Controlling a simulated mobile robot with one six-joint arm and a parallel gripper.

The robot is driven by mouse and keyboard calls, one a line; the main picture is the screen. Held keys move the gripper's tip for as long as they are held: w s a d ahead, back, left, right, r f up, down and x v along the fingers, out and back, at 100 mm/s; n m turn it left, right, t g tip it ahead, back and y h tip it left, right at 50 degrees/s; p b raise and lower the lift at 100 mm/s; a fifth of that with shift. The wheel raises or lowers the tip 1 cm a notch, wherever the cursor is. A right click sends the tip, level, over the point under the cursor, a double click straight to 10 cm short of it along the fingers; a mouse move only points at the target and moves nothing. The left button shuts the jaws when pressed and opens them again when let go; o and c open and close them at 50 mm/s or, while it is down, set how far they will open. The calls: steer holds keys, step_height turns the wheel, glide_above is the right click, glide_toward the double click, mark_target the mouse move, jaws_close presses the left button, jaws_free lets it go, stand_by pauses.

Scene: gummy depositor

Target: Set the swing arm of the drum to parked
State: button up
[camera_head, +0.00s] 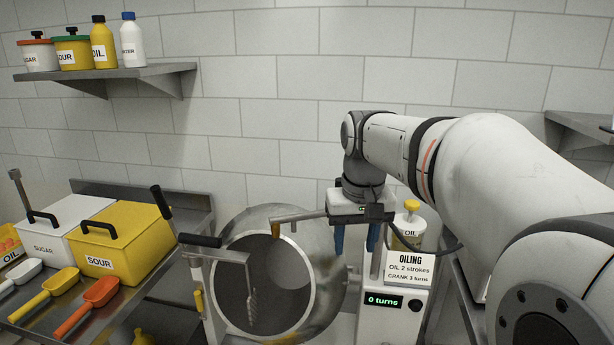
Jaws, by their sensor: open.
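The steel drum (341,280) stands at bottom centre, its round open mouth facing me. A grey bar with a black handle (200,240) reaches across its left side, and a rod with a twisted end (252,305) hangs from it in front of the mouth. I cannot tell for sure which bar is the swing arm. My gripper (356,248) is open, blue fingers pointing down, at the drum's upper right. Whether it touches the thin bar is unclear.
An oiling unit (392,310) reading "0 turns", with an oil bottle (409,232), stands close right of the drum. A bench at left holds a white sugar bin (62,225), a yellow sour bin (125,238) and scoops (92,305). A shelf (110,75) hangs upper left.

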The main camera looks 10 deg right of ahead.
steer(key=shift+g, duration=0.6)
steer(key=w+r+p, duration=0.1)
steer(key=w+r, duration=0.3)
steer(key=w+r+p, duration=0.1)
steer(key=w+r, duration=0.3)
steer(key=w+r+p, duration=0.2)
steer(key=w+r, duration=0.2)
steer(key=w, duration=0.1)
step_height(320, 180, down, 8)
steer(key=shift+r, duration=0.15)
steer(key=shift+c, duration=0.2)
jaws_close()
